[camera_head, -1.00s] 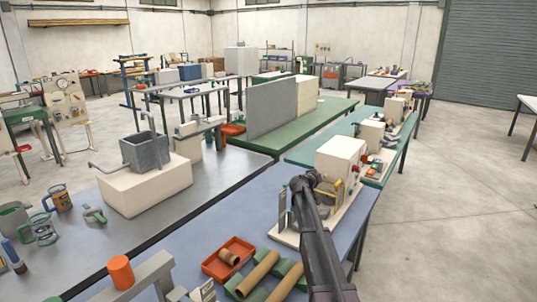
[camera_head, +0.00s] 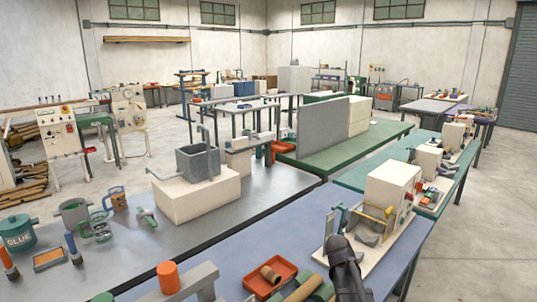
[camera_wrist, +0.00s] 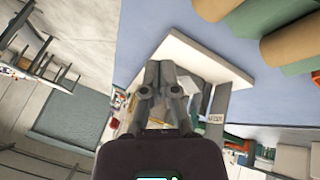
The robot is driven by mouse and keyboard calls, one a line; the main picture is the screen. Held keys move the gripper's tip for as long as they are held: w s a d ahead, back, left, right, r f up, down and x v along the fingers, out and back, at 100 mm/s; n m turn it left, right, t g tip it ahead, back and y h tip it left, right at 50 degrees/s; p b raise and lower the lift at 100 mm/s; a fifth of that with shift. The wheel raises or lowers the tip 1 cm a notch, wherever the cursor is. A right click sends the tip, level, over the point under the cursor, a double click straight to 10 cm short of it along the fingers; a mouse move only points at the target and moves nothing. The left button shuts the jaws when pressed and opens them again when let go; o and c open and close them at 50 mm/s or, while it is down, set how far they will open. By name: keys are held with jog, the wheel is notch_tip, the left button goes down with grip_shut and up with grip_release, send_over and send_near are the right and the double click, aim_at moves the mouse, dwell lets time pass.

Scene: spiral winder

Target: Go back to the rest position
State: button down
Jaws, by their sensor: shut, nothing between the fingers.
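My gripper (camera_wrist: 158,75) shows in the wrist view with its fingers together and nothing between them. In the head view my dark arm reaches up from the bottom edge, and the fingers cannot be made out there. The spiral winder, a cream box (camera_head: 393,188) with a yellow part in front, stands on a white base board (camera_head: 385,243) on the blue table. The arm's end overlaps the near side of this board in the head view. In the wrist view a white board (camera_wrist: 205,52) lies beyond the fingers; contact cannot be told.
An orange tray (camera_head: 283,268) with a brown tube lies left of my arm, near more cardboard tubes (camera_head: 303,290) on green supports. An orange cylinder (camera_head: 168,277) stands at the front. The blue table (camera_head: 265,232) is clear in its middle. Open floor (camera_head: 480,250) lies to the right.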

jog(key=s+a+f+n+g+y, duration=0.1)
jog(key=s+a, duration=0.2)
jog(key=s, duration=0.2)
jog(key=s+a+n+g+y, duration=0.1)
jog(key=s+a+y, duration=0.1)
jog(key=s+a, duration=0.2)
jog(key=s+a+f+n+g+y, duration=0.1)
jog(key=s+a+y, duration=0.1)
jog(key=s+a, duration=0.2)
jog(key=shift+s+a+f, duration=0.1)
jog(key=shift+s+f, duration=0.05)
jog(key=shift+s, duration=0.8)
jog(key=shift+s+a+f, duration=0.1)
jog(key=shift+s+f, duration=0.05)
jog(key=shift+s, duration=0.75)
jog(key=shift+d, duration=0.1)
